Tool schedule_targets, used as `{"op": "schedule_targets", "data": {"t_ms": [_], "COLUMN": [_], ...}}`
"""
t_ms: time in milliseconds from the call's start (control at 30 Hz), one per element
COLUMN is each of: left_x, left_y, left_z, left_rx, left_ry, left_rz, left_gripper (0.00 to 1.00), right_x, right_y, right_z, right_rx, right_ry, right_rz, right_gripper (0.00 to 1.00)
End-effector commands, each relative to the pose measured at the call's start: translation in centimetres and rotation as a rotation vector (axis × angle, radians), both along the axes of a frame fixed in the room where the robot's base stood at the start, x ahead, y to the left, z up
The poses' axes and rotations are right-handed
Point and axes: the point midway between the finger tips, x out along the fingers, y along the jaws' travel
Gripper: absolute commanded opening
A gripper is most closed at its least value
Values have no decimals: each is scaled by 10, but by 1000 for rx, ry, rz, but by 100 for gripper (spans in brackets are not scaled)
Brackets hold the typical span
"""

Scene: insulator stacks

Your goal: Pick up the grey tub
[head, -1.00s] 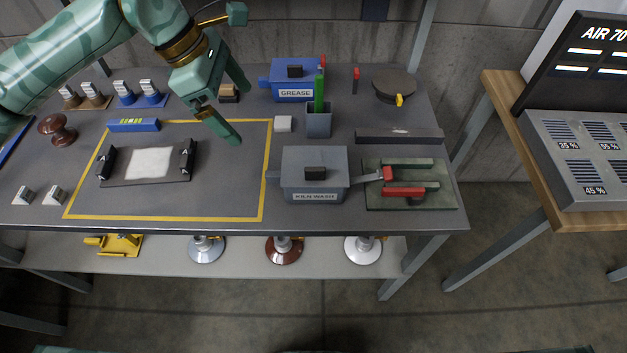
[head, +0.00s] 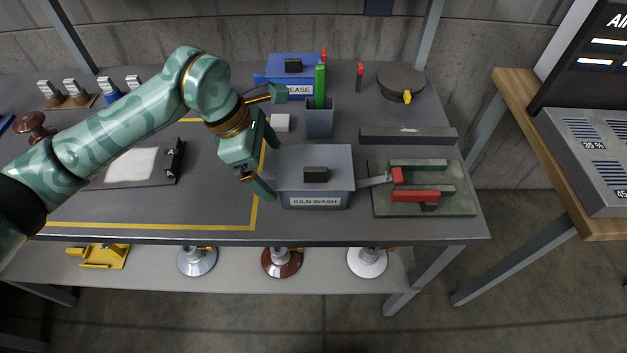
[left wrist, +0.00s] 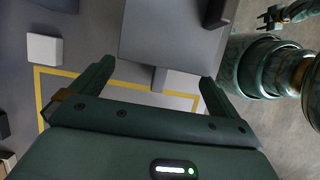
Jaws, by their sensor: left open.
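The grey tub (head: 335,185) stands on the table, upright, with a lid, a black knob and a "KILN WASH" label.
Behind the tub stand a grey cup (head: 319,122) with a green stick, a white block (head: 280,122) and a blue GREASE box (head: 283,75). The yellow-outlined area (head: 215,205) is mostly free.

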Motion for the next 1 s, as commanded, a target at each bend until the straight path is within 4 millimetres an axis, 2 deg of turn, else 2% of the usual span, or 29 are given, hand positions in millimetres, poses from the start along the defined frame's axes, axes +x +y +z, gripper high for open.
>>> {"op": "schedule_targets", "data": {"t_ms": [33, 200, 500, 533, 600, 667, 733, 767, 1000], "left_x": [-2, -3, -2, -2, -2, -2, -2, -2, -2], "left_y": [-4, -15, -18, -18, -18, -18, -18, -18, -18], "left_z": [-13, -37, -41, -41, -41, -41, -40, -40, -37], "left_rx": [-2, -1, -1, -1, -1, -1, -3, -3, -2], "left_ry": [9, 8, 2, 2, 2, 2, 0, -1, -1], "left_rz": [-3, 0, 2, 2, 2, 2, 2, 1, 2], "left_gripper": [100, 100, 100, 97, 78, 63, 63, 59, 59], "right_x": [-3, -8, -8, -8, -8, -8, -8, -8, -8], "right_y": [0, 0, 0, 0, 0, 0, 0, 0, 0], "right_z": [-6, -16, -16, -16, -16, -16, -16, -16, -15], "right_rx": [0, 0, 0, 0, 0, 0, 0, 0, 0], "right_ry": [6, 19, 19, 19, 19, 20, 20, 20, 19], "right_rz": [0, 0, 0, 0, 0, 0, 0, 0, 0], "right_gripper": [43, 43, 43, 43, 43, 43, 43, 43, 43]}}
